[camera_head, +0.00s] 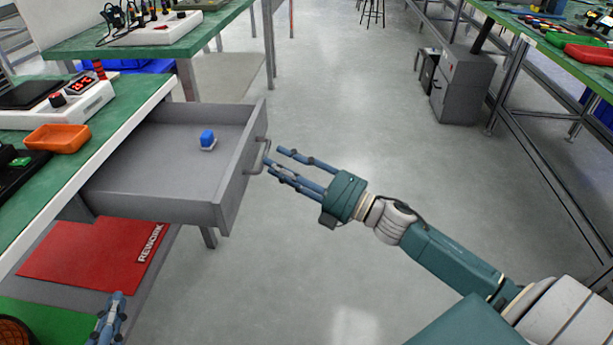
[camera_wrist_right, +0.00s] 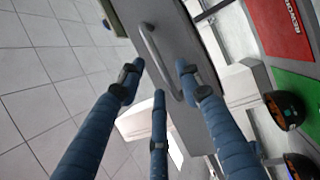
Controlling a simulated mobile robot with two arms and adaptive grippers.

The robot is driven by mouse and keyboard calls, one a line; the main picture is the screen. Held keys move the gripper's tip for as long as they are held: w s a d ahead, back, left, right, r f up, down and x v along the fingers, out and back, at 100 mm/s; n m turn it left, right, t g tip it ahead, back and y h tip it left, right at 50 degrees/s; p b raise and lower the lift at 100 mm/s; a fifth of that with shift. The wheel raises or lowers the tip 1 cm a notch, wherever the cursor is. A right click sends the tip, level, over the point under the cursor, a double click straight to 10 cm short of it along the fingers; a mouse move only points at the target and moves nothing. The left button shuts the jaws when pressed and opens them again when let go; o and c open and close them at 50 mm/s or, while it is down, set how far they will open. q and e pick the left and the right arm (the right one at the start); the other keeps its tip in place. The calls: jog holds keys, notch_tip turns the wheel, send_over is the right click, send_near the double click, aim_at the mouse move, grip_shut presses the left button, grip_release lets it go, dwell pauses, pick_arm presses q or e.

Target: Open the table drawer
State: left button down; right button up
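The grey table drawer (camera_head: 165,190) stands pulled well out from under the green-topped table (camera_head: 140,88). A small blue item with a pale base (camera_head: 207,140) lies inside it. The drawer's bar handle (camera_head: 257,158) is on its front; it also shows in the right wrist view (camera_wrist_right: 160,62). My right gripper (camera_head: 275,162) is at the handle, its fingers spread apart. In the right wrist view the handle lies between the fingertips (camera_wrist_right: 155,80); I cannot tell whether they touch it. My left gripper (camera_head: 112,312) shows only partly at the bottom left.
An orange tray (camera_head: 57,138) and a device with a red display (camera_head: 75,100) are on the table. A red mat marked REWORK (camera_head: 95,250) lies below the drawer. A grey cabinet (camera_head: 462,85) stands at the right. The floor (camera_head: 340,90) between the tables is clear.

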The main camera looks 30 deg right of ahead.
jog(key=v, duration=0.9)
jog(key=shift+a, duration=0.1)
